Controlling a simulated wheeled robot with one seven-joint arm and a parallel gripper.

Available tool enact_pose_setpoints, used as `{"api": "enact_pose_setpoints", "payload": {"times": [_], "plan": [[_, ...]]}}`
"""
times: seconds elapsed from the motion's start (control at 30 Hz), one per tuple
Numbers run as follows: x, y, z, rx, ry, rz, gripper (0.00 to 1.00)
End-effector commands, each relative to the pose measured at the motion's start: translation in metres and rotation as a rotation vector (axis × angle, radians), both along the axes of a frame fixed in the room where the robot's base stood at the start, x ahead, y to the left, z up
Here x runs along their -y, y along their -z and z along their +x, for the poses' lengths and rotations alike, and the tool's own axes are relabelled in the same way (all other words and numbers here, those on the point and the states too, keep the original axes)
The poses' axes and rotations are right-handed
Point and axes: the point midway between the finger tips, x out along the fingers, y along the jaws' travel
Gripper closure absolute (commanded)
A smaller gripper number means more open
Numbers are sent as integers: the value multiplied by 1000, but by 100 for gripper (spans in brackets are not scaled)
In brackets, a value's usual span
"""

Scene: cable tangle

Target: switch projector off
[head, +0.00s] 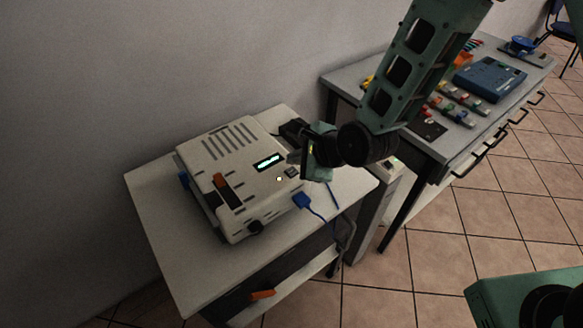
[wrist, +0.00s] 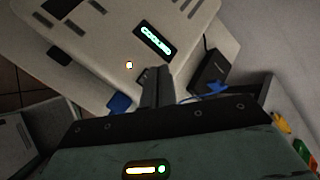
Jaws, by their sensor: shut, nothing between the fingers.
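The projector (head: 225,165) is a white box on a small white table, with vent slots and a red-brown patch on top. Its lit cyan display (head: 269,162) shows also in the wrist view (wrist: 154,39); the text reads unclearly. A small glowing spot (head: 279,179) lies on its top near the display, and it shows yellow-white in the wrist view (wrist: 129,65). My gripper (head: 296,160) is shut and empty at the projector's right edge. In the wrist view my shut fingers (wrist: 157,75) point at the projector's top beside a dark square mark, partly hiding it. Contact cannot be told.
A blue plug (head: 302,201) with a cable sits at the projector's front right. A black adapter (wrist: 208,72) lies beside the projector. A grey workbench (head: 345,82) with a blue box (head: 490,77) and small coloured parts stands at right. An orange object (head: 262,295) lies below the table.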

Motion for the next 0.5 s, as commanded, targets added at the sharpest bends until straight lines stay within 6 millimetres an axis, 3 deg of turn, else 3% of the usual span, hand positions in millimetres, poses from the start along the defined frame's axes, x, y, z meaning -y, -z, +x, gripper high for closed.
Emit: {"api": "enact_pose_setpoints", "payload": {"times": [0.3,0.5], "plan": [[0,-36,0,1,2,1,100],[0,-40,0,-1,1,1,100]]}}
